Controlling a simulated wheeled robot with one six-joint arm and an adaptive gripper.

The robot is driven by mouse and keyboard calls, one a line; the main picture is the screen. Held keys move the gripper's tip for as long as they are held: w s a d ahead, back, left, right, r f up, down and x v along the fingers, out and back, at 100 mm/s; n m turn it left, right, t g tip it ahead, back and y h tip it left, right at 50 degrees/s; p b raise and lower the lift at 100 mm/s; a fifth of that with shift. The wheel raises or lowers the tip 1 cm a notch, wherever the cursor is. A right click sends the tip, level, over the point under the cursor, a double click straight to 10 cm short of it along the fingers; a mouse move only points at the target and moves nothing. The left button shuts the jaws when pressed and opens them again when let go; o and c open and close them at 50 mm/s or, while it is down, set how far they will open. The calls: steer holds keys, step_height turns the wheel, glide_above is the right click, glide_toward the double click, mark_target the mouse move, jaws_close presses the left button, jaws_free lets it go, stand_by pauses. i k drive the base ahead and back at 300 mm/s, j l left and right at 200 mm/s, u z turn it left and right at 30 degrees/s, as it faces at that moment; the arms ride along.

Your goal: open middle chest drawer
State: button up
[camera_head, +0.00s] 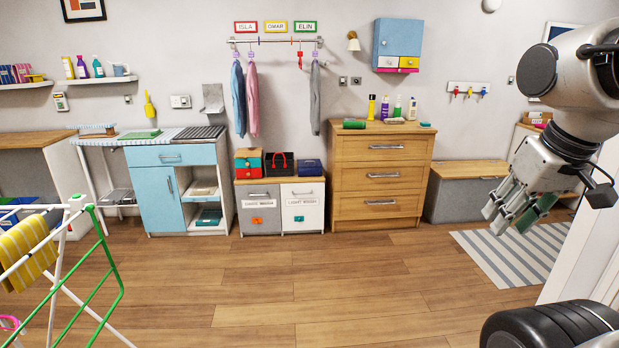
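The wooden chest of drawers (432,150) stands against the back wall, right of centre. It has three stacked drawers, each with a grey bar handle. The middle drawer (350,181) looks shut, its front flush with the others, and its handle (383,175) faces the room unobstructed. My gripper (510,222) hangs at the right side of the view, pointing down and left, well apart from the chest and nearer the camera. Its fingers look spread with a gap between them, and I see nothing clearly held. The green surface on one finger looks like part of it.
Bottles and a green roll stand on the chest top. White and grey bins (303,218) are left of it, a grey bench (450,203) right. A striped rug (500,262) lies front right, a drying rack (110,262) front left. The wooden floor (330,285) before the chest is clear.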

mark_target(408, 174)
steer(key=i+j, duration=0.1)
steer(key=i, duration=2.2)
steer(key=i+j+z, duration=0.25)
steer(key=i+z, duration=0.2)
steer(key=i, duration=0.2)
steer(key=i+j+z, duration=0.95)
steer(key=i+j, duration=0.15)
steer(key=i+j+z, duration=0.15)
steer(key=j, duration=0.2)
steer(key=j+z, duration=0.1)
steer(key=j, duration=0.25)
steer(key=i+j+z, duration=0.15)
steer(key=j, duration=0.25)
